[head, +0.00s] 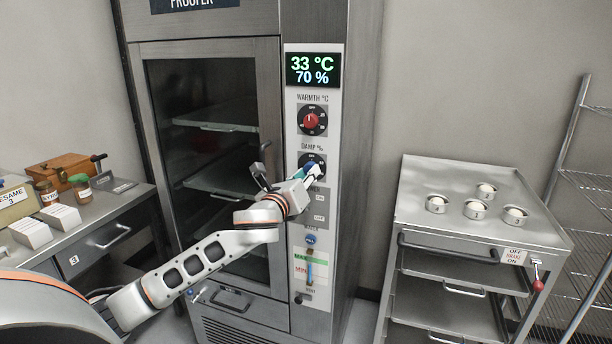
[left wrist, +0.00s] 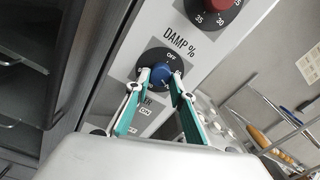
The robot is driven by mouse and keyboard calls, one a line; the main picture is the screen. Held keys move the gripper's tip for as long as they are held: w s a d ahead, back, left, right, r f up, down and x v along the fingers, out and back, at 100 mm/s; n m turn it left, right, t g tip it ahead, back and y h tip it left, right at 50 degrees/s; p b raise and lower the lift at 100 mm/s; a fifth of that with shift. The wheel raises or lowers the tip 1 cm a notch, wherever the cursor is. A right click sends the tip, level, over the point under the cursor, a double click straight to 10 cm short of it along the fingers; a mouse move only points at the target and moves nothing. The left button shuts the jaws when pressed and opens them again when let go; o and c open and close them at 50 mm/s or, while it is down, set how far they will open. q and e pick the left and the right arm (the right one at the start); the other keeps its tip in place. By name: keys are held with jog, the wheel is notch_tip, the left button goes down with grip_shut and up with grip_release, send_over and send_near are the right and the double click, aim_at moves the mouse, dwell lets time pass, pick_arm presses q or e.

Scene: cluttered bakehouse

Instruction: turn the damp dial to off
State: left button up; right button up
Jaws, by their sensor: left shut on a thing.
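The damp dial is a black disc (head: 306,157) with a blue knob, on the pale control panel of the proofer. In the left wrist view its blue knob (left wrist: 160,79) sits between my fingertips, with OFF printed at the top of the disc. My left gripper (head: 311,171) is shut on the knob, one teal-padded finger on each side, as the left wrist view (left wrist: 160,77) shows. Where the knob's pointer stands is hard to tell. The display (head: 313,69) reads 33 °C and 70 %. My right gripper is not in view.
The red warmth dial (head: 311,121) is just above. Below are switches, a blue knob (head: 310,239) and a slider (head: 309,268). The proofer's glass door (head: 203,130) is on the left. A steel trolley (head: 415,215) with several dough cups stands right; a bench (head: 120,205) stands left.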

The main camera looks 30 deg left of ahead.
pick_arm(q)
jog(key=n, duration=1.1)
jog(key=n+y, duration=0.1)
jog(key=n, duration=1)
jog(key=shift+d+r+n, duration=0.15)
jog(key=shift+r+n, duration=0.05)
jog(key=shift+n, duration=0.5)
jog(key=o, duration=1.1)
